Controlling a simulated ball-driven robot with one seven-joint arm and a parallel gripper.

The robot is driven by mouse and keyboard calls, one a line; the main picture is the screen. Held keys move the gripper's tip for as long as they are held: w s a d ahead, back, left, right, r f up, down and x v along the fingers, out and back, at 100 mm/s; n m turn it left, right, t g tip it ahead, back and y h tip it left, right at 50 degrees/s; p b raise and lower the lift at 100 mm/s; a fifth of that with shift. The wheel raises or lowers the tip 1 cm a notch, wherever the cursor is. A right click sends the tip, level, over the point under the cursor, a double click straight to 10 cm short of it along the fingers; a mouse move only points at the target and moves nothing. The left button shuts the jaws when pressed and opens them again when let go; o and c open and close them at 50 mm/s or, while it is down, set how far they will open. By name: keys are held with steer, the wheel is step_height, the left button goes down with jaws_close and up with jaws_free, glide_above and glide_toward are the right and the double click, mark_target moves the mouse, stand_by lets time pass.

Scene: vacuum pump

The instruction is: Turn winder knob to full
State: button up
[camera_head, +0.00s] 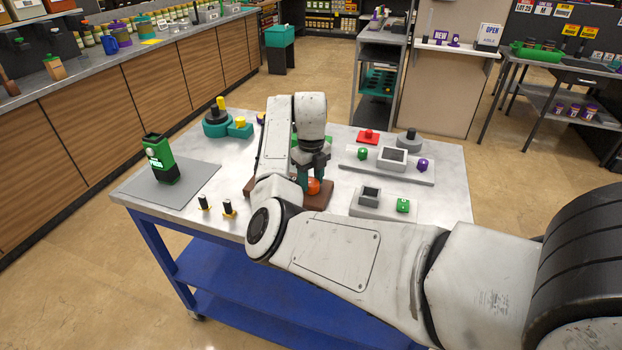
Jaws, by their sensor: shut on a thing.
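My gripper (313,176) points down over the table and is shut on a round orange knob (313,187). The knob is on a brown base (322,202), and it looks like the winder knob. My arm covers the left part of the base. I see no clear mark that tells how far the knob is turned.
A green box-shaped device (160,160) stands on a grey mat (186,183) at the left. A teal and yellow device (217,124) stands at the back left. Grey panels with green and purple knobs (388,165) lie at the right. Two small black-and-yellow pieces (228,207) stand near the front edge.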

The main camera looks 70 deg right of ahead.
mark_target(311, 181)
steer(key=shift+w+r, duration=0.1)
steer(key=o, duration=1.1)
steer(key=shift+c, duration=0.2)
step_height(311, 181, up, 11)
steer(key=b, duration=0.1)
steer(key=shift+b, duration=0.35)
